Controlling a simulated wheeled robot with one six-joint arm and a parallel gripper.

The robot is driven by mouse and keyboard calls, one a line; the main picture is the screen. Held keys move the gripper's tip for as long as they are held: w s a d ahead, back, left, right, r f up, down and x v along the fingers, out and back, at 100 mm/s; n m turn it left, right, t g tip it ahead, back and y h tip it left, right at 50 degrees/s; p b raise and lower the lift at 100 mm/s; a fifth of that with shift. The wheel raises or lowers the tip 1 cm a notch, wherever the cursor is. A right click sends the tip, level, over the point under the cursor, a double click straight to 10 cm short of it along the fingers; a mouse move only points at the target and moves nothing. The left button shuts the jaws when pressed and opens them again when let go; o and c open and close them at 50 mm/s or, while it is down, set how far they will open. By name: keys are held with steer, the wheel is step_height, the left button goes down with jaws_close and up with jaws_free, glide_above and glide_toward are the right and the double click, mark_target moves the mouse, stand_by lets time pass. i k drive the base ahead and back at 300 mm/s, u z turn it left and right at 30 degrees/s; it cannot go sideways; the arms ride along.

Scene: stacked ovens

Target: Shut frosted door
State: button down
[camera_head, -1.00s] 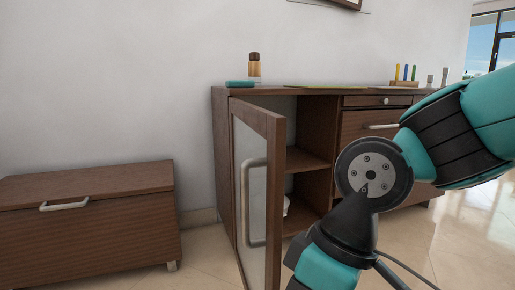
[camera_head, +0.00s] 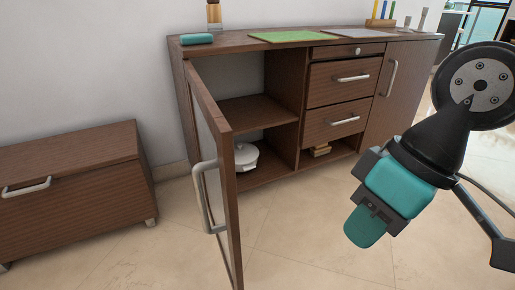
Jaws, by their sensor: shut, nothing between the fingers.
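The frosted door (camera_head: 209,150) has a brown wooden frame, a pale panel and a curved metal handle (camera_head: 207,205). It hangs wide open at the left end of the brown sideboard (camera_head: 345,47), swung out towards me and seen at a steep angle. Its hinge side is at the cabinet's left edge. The open compartment shows a shelf (camera_head: 258,108) and a white lidded pot (camera_head: 246,157) on the floor of it. My gripper (camera_head: 363,230) is shut and empty, pointing down, to the right of the door and apart from it.
Drawers (camera_head: 343,84) and a closed plain door (camera_head: 400,90) fill the sideboard's right part. A low brown chest (camera_head: 70,180) stands to the left. A teal item (camera_head: 197,38) and a green mat (camera_head: 293,37) lie on top. Tiled floor (camera_head: 310,225) is clear between door and gripper.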

mark_target(214, 179)
steer(key=z, duration=0.05)
steer(key=k, duration=0.35)
steer(key=u, duration=0.75)
